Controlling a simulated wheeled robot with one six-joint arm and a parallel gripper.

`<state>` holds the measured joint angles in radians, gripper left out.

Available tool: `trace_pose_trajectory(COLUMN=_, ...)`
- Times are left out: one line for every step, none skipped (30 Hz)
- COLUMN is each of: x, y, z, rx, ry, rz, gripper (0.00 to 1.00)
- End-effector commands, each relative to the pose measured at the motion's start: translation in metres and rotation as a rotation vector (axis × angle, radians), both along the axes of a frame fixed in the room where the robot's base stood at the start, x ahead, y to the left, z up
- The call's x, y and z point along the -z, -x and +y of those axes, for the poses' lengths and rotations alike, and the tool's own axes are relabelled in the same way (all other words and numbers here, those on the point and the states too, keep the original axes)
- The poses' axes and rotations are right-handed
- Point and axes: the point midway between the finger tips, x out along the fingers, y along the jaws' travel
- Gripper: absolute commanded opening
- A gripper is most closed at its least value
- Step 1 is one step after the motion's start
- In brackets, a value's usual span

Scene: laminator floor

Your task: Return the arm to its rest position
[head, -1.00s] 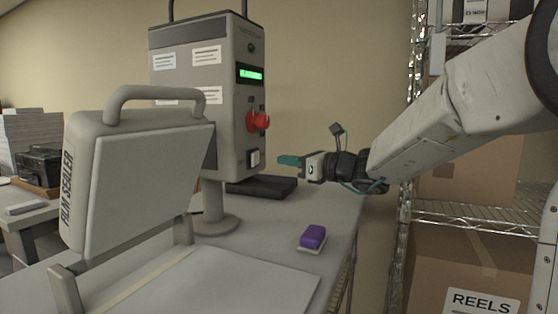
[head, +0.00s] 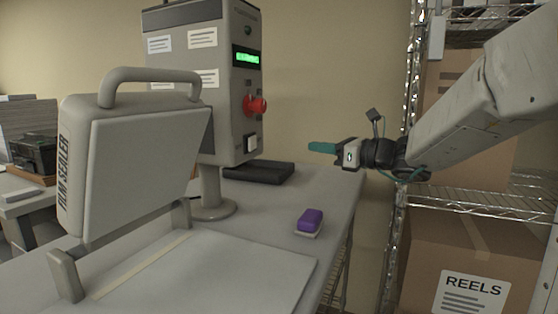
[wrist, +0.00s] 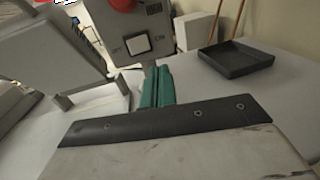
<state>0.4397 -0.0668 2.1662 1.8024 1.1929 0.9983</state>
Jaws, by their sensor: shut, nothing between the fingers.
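My gripper (head: 322,148) is at the right in the head view, in the air above the right end of the table and to the right of the control box. Its teal fingers are together with nothing between them. In the wrist view the teal fingers (wrist: 158,87) also show side by side. My arm reaches in from the right edge of the head view, in front of the wire shelving.
The film sealer (head: 135,160) stands with its lid raised, beside a control box (head: 215,100) with a red knob (head: 256,106) and lit green display. A purple-topped block (head: 310,221) and black tray (head: 258,172) lie on the table (head: 265,210). Wire shelving (head: 470,205) holds boxes.

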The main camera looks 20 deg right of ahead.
Motion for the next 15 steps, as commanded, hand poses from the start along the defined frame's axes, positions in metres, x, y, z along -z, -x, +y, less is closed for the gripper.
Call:
trace_pose_trajectory(x=0.0, y=0.0, z=0.0, rx=0.0, ry=0.0, rz=0.0, gripper=0.0)
trace_pose_trajectory(x=0.0, y=0.0, z=0.0, rx=0.0, ry=0.002, rz=-0.002, gripper=0.0)
trace_pose_trajectory(x=0.0, y=0.0, z=0.0, rx=0.0, ry=0.011, rz=-0.009, gripper=0.0)
trace_pose_trajectory(x=0.0, y=0.0, z=0.0, rx=-0.001, ry=0.021, rz=-0.017, gripper=0.0)
trace_pose_trajectory(x=0.001, y=0.0, z=0.001, rx=-0.004, ry=0.042, rz=-0.029, gripper=0.0)
trace_pose_trajectory(x=0.006, y=0.003, z=0.003, rx=-0.02, ry=0.094, rz=-0.044, gripper=0.0)
trace_pose_trajectory(x=0.014, y=0.006, z=0.006, rx=-0.042, ry=0.145, rz=-0.049, gripper=0.0)
trace_pose_trajectory(x=0.024, y=0.011, z=0.01, rx=-0.068, ry=0.198, rz=-0.052, gripper=0.0)
trace_pose_trajectory(x=0.038, y=0.019, z=0.015, rx=-0.112, ry=0.28, rz=-0.058, gripper=0.0)
trace_pose_trajectory(x=0.048, y=0.028, z=0.02, rx=-0.152, ry=0.351, rz=-0.067, gripper=0.0)
trace_pose_trajectory(x=0.057, y=0.039, z=0.027, rx=-0.199, ry=0.425, rz=-0.078, gripper=0.0)
trace_pose_trajectory(x=0.07, y=0.056, z=0.037, rx=-0.274, ry=0.53, rz=-0.097, gripper=0.0)
trace_pose_trajectory(x=0.079, y=0.069, z=0.045, rx=-0.335, ry=0.61, rz=-0.115, gripper=0.0)
trace_pose_trajectory(x=0.089, y=0.084, z=0.052, rx=-0.4, ry=0.688, rz=-0.135, gripper=0.0)
trace_pose_trajectory(x=0.101, y=0.104, z=0.06, rx=-0.493, ry=0.793, rz=-0.164, gripper=0.0)
